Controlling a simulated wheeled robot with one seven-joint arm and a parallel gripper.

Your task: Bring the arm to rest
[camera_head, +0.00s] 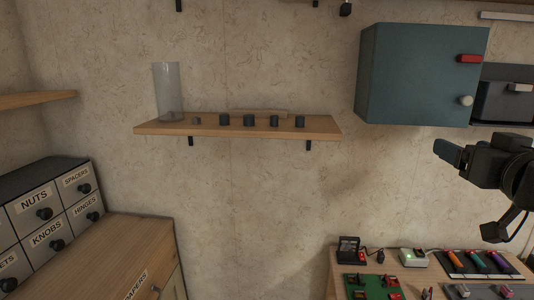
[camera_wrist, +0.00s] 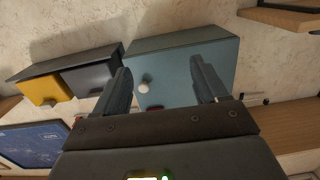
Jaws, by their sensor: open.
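My gripper (camera_head: 440,150) is at the right side of the head view, in front of the wall and below the blue-grey cabinet (camera_head: 412,75). In the wrist view my gripper (camera_wrist: 160,82) shows two dark fingers spread wide apart with nothing held between them. The cabinet (camera_wrist: 185,65) shows beyond the fingers, with its pale round knob (camera_wrist: 144,87) in the gap. I cannot tell the exact distance between the fingers and the cabinet. The cabinet door looks shut, with a red piece (camera_head: 469,58) on its front.
A wooden shelf (camera_head: 160,128) holds a clear cylinder (camera_head: 167,90) and several small dark pieces. A workbench (camera_head: 338,268) with tools and a green board (camera_head: 372,287) lies below. Labelled drawers (camera_head: 40,213) stand at left.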

